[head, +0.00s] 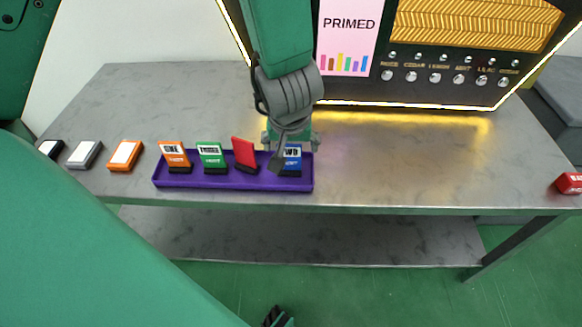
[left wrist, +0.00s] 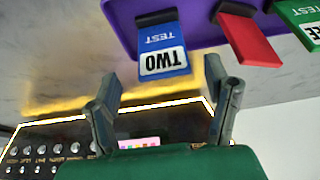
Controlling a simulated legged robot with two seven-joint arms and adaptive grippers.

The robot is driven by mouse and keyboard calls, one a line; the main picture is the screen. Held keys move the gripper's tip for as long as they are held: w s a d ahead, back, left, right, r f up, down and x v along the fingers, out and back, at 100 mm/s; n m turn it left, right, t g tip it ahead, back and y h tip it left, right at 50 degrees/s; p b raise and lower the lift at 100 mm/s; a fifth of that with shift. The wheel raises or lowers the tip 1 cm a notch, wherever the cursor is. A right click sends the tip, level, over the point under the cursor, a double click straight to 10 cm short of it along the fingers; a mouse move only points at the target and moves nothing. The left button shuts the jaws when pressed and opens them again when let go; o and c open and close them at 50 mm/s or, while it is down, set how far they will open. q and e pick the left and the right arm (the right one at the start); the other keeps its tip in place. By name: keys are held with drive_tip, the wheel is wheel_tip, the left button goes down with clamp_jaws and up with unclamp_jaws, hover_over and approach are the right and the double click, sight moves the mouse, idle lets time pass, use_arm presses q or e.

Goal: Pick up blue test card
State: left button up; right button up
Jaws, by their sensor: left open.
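The blue test card (head: 293,158) stands in a dark base at the right end of the purple tray (head: 235,183), partly hidden by my gripper. In the left wrist view the blue card (left wrist: 162,40) shows "TEST" and "TWO" upside down. My left gripper (head: 289,143) reaches down from the top over the card. In the left wrist view its two fingers (left wrist: 162,74) are open, one to each side of the card's labelled end, with gaps on both sides. They do not hold it.
A red card (head: 245,154), a green card (head: 211,156) and an orange card (head: 174,156) stand in the tray. Small orange, grey and black blocks lie left of it. The lit machine (head: 440,80) stands behind. A red block (head: 569,183) sits far right; the tabletop between is clear.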

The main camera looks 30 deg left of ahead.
sight(290, 150)
use_arm(q)
drive_tip(key=b+x, duration=0.4)
drive_tip(key=x, duration=0.1)
drive_tip(key=shift+a+f, duration=0.15)
drive_tip(key=shift+f, duration=0.05)
drive_tip(key=shift+r, duration=0.1)
drive_tip(key=c, duration=1.3)
